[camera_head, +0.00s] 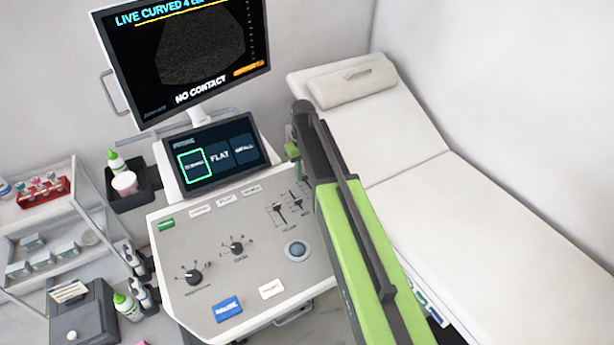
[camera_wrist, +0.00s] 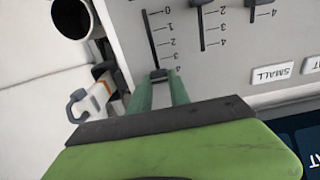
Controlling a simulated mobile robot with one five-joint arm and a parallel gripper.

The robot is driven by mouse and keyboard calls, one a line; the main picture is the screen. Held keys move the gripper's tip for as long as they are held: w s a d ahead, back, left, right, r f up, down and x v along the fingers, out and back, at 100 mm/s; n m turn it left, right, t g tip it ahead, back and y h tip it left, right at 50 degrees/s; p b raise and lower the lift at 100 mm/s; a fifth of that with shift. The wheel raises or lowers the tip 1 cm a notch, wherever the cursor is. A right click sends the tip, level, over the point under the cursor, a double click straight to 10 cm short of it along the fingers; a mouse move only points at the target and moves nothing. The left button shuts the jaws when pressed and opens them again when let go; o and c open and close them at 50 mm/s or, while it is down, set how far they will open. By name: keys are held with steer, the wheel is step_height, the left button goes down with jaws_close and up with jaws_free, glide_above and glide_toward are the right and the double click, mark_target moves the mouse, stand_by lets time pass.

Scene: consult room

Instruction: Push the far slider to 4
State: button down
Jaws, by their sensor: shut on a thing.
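The far slider (camera_wrist: 158,73) is the leftmost one in the wrist view, with a dark knob in a slot beside a scale from 0 to 4. Its knob sits at the 4 end of the slot, level with the 4 mark. My gripper (camera_wrist: 159,84) is shut on this knob, one green finger on each side. In the head view my gripper (camera_head: 301,171) is over the right edge of the console (camera_head: 210,255), and my arm hides the far slider. Two other sliders show in the head view, the middle one (camera_head: 297,200) and the near one (camera_head: 280,211).
A trackball (camera_head: 296,250) and two dials, one (camera_head: 237,248) and another (camera_head: 193,276), are on the console. A touch screen (camera_head: 219,155) and a monitor (camera_head: 190,55) stand behind it. A white couch (camera_head: 450,215) is at right, a shelf trolley (camera_head: 60,235) at left.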

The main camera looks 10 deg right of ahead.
mark_target(304, 175)
steer(key=c, duration=1.2)
jaws_free()
steer(key=shift+w+a, duration=0.1)
steer(key=shift+w, duration=0.05)
step_height(304, 175, up, 17)
steer(key=p, duration=1.7)
steer(key=shift+r, duration=0.2)
steer(key=shift+f, duration=0.1)
steer(key=s+f+m+b, duration=0.1)
steer(key=s+f+b, duration=0.2)
steer(key=s, duration=0.3)
steer(key=s+d+f+m+b, duration=0.1)
steer(key=s+f+b, duration=0.3)
steer(key=s, duration=0.3)
steer(key=s+f+m+b, duration=0.1)
steer(key=s+f+b, duration=0.2)
steer(key=s, duration=0.3)
steer(key=shift+s+d+f+m, duration=0.25)
steer(key=shift+m, duration=0.05)
